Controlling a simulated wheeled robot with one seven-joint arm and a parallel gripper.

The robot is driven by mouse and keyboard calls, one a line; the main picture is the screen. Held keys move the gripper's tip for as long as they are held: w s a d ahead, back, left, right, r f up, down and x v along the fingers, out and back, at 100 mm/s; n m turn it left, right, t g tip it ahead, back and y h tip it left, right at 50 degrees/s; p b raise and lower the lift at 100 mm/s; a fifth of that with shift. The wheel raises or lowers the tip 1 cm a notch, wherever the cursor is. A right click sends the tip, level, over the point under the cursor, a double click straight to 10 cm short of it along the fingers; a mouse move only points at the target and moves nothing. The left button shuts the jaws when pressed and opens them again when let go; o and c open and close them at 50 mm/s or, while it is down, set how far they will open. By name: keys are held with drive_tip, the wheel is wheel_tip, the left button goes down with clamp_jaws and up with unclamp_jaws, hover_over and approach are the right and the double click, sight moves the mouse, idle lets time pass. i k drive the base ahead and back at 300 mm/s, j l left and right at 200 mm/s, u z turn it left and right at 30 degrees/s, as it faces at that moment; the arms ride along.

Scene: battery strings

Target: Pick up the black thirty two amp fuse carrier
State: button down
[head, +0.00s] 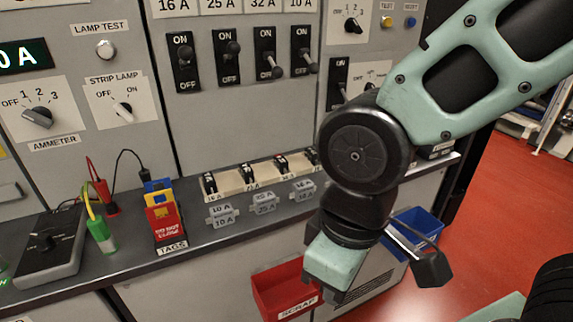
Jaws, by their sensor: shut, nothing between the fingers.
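Several black fuse carriers sit in a row of cream bases (264,176) on the bench under the switch panel. The third from the left (281,163) lies below the switch column headed 32 A; the small print at the carriers is too fine to read surely. My gripper (335,265) hangs in front of the bench edge, to the right of and nearer than the carriers, and touches none of them. It is shut and empty; its fingertips are not clearly seen. My arm covers the bench right of the row.
Grey rating-marked blocks (264,204) lie in front of the row. A tag holder (162,212) with coloured tags stands left of it. A red scrap bin (284,291) hangs below the bench edge. A blue bin (418,226) is behind my wrist. Red floor is open at right.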

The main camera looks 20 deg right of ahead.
sight(281, 163)
drive_tip(key=i+l+u, duration=0.15)
drive_tip(key=l+u, duration=0.3)
drive_tip(key=l, duration=0.15)
drive_tip(key=i+l+u, duration=0.1)
drive_tip(key=l+u, duration=0.85)
drive_tip(key=l, duration=0.25)
drive_tip(key=k, duration=0.05)
